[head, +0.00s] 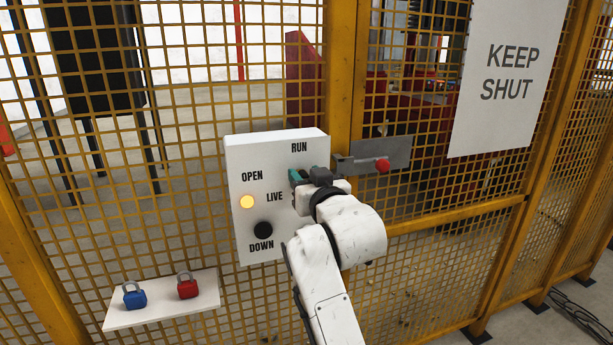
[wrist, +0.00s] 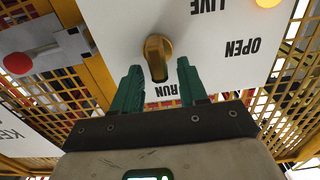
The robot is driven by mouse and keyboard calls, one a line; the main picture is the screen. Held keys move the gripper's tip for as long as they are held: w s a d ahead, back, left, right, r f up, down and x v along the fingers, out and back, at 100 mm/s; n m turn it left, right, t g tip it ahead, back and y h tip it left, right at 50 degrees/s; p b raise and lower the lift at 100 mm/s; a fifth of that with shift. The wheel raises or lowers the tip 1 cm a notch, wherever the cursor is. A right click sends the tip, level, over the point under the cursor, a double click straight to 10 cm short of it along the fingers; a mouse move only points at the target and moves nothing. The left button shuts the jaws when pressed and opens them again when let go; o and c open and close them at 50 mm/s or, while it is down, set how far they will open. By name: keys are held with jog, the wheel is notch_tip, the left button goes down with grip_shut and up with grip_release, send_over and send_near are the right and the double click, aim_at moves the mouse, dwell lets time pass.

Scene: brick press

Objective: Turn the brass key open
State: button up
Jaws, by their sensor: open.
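The brass key (wrist: 157,58) sits in the white control box (head: 275,180), between the words LIVE and RUN in the wrist view. It stands upright in that picture, in line with RUN rather than with OPEN. My gripper (wrist: 160,68) is open, with one green finger on each side of the key and a visible gap to both. In the head view my gripper (head: 303,178) is at the box face below RUN and hides the key.
A lit yellow lamp (head: 246,201) and a black DOWN button (head: 263,230) are on the box. A red-knobbed latch (head: 382,164) is just right. A shelf (head: 150,315) holds blue (head: 134,297) and red (head: 187,288) padlocks. Yellow mesh fencing stands behind.

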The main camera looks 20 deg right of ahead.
grip_shut()
dwell(0.3)
jog(key=shift+n, duration=0.4)
jog(key=n, duration=0.1)
jog(key=n+p, duration=0.1)
jog(key=shift+a+n, duration=0.25)
jog(key=shift+n, duration=0.15)
jog(key=shift+a+f+n+p, duration=0.3)
jog(key=shift+n+p, duration=0.5)
jog(key=shift+n, duration=1.6)
jog(key=shift+a+f+n+p, duration=0.25)
jog(key=shift+n+p, duration=0.6)
jog(key=shift+n, duration=1.55)
jog(key=shift+a+f+n+p, duration=0.15)
jog(key=shift+f+n+p, duration=0.45)
jog(key=shift+n, duration=1.8)
jog(key=shift+r, duration=0.2)
